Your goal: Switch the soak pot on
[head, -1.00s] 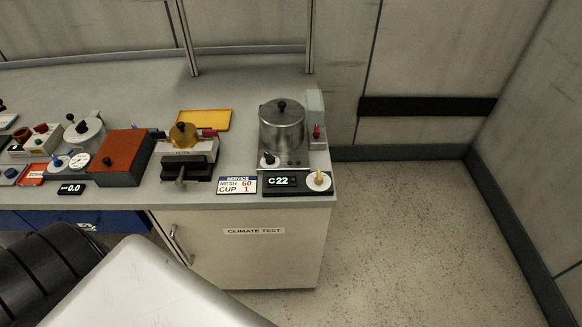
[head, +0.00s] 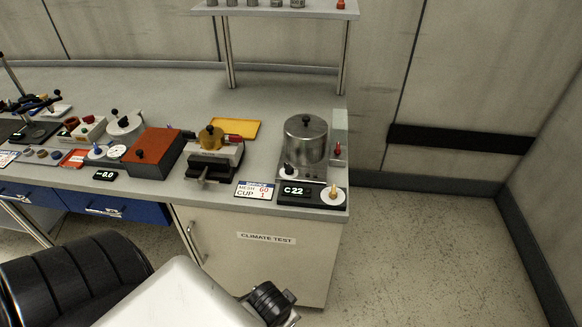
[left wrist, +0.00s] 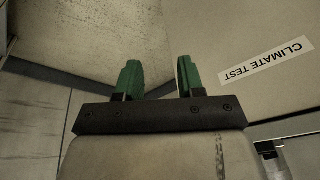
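The soak pot appears to be the steel lidded pot (head: 305,141) at the right end of the bench. A small red-tipped lever (head: 337,150) is on the grey housing (head: 340,123) at its right. A black knob (head: 288,170) is at the base's front left. In front, a display (head: 294,190) reads C 22, beside a white dial (head: 332,195) with a tan pointer. My left gripper (left wrist: 158,72) shows in the left wrist view, with green fingers apart and nothing between them. It is near the cabinet front, away from the pot. My right gripper is out of view.
A service card (head: 254,191) lies left of the display. A press-like device (head: 215,157), a yellow plate (head: 234,129) and a red-brown box (head: 152,150) stand further left. A raised shelf (head: 280,9) is above the bench. Floor (head: 430,250) right of the cabinet is clear.

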